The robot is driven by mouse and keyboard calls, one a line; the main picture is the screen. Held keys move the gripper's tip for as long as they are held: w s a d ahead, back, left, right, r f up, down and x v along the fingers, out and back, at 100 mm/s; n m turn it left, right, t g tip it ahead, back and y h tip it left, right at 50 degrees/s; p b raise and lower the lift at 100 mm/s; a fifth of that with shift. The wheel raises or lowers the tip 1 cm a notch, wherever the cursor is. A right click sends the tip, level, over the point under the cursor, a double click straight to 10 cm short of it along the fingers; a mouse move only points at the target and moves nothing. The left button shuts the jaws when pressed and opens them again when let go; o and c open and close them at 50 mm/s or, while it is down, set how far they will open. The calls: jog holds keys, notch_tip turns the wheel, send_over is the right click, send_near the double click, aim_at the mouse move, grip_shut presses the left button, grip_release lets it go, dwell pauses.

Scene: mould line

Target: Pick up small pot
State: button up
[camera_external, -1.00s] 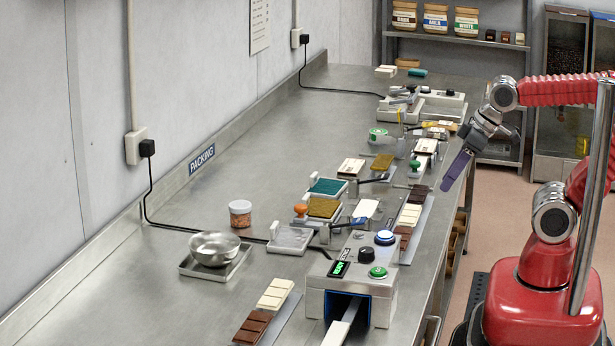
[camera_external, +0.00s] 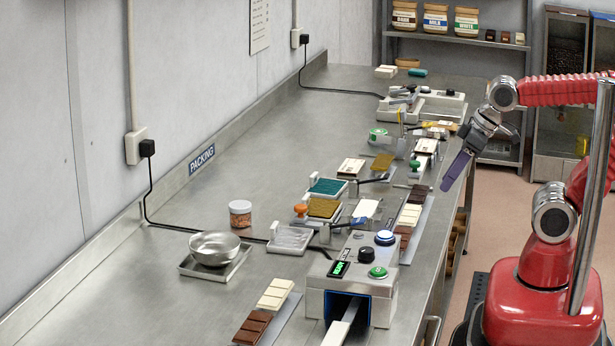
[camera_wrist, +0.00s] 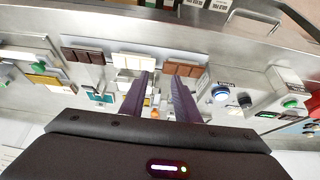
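Two things could be the small pot: a round metal bowl (camera_external: 214,247) on a square metal plate (camera_external: 238,262) at the left of the bench, and a clear jar (camera_external: 240,213) with a pale lid and orange-brown contents just behind it. I cannot tell which one is meant. Both are upright. My gripper (camera_external: 449,187) hangs at the bench's right edge, tilted down, well away from both. In the wrist view my gripper (camera_wrist: 161,82) shows two purple fingers apart with nothing held between them. Neither candidate is clear in the wrist view.
A grey machine (camera_external: 317,301) with a lit display stands at the front. Trays, stamps and chocolate bars (camera_external: 411,214) crowd the bench's right side. White and brown chocolate slabs (camera_external: 275,294) lie near the front. A black cable (camera_external: 180,228) runs along the left. The left middle is mostly free.

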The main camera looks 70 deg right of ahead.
jog(key=o, duration=1)
jog(key=shift+c, duration=0.2)
jog(key=w+a+m+g+y, duration=0.1)
jog(key=w+a+m+y, duration=0.35)
jog(key=w+m, duration=0.5)
jog(key=m+t+y, duration=0.4)
jog(key=m+t, duration=0.2)
jog(key=m, duration=1.3)
send_near(240, 214)
jog(key=d, duration=0.3)
jog(key=s+d, duration=0.1)
jog(key=d, duration=0.1)
jog(key=shift+d+r, duration=0.15)
jog(key=shift+r, duration=0.1)
jog(key=shift+s, duration=0.1)
jog(key=shift+x, duration=4.3)
